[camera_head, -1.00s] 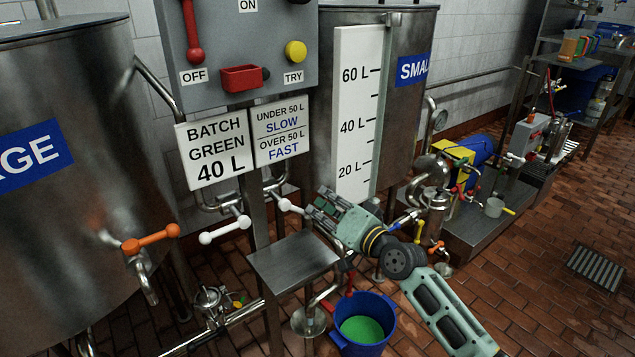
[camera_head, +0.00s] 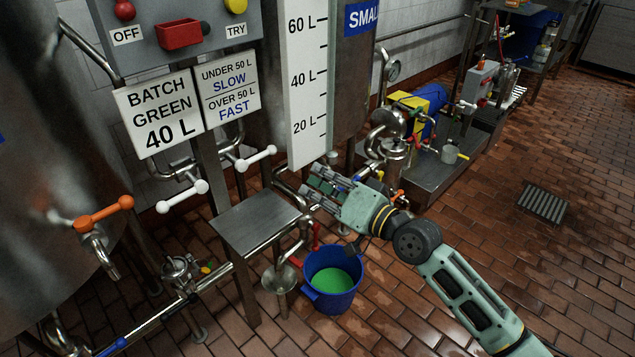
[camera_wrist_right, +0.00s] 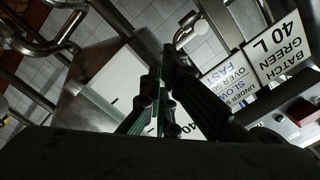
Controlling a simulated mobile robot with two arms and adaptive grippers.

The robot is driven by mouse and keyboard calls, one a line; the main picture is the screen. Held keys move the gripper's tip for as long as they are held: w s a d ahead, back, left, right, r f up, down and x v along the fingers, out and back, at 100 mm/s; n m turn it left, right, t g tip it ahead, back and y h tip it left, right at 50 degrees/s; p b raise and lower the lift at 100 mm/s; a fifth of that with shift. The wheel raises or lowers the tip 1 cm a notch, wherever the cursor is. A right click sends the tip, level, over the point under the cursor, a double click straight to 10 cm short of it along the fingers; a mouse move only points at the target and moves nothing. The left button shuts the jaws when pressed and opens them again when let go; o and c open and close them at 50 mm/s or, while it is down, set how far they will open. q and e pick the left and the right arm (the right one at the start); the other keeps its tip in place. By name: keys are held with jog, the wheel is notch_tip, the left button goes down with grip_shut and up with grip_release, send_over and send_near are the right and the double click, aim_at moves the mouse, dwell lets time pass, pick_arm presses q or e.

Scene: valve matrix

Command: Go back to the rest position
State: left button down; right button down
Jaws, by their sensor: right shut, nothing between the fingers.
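My right gripper (camera_head: 318,188) is in the middle of the head view, on its pale green arm that comes in from the lower right. It is shut and empty. It hangs in the air in front of the white level scale (camera_head: 307,85), above and behind the blue bucket (camera_head: 333,303). In the right wrist view its fingers (camera_wrist_right: 163,75) are close together with nothing between them. My left gripper does not show in the head view.
A small steel table (camera_head: 255,222) stands left of the gripper. White-handled valves (camera_head: 182,196) and an orange-handled valve (camera_head: 104,213) are farther left. A control box with signs (camera_head: 157,113) is above. A yellow and blue pump (camera_head: 408,103) stands right. Open brick floor (camera_head: 480,240) lies right.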

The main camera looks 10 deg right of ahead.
jog(key=shift+s, duration=0.1)
dwell(0.4)
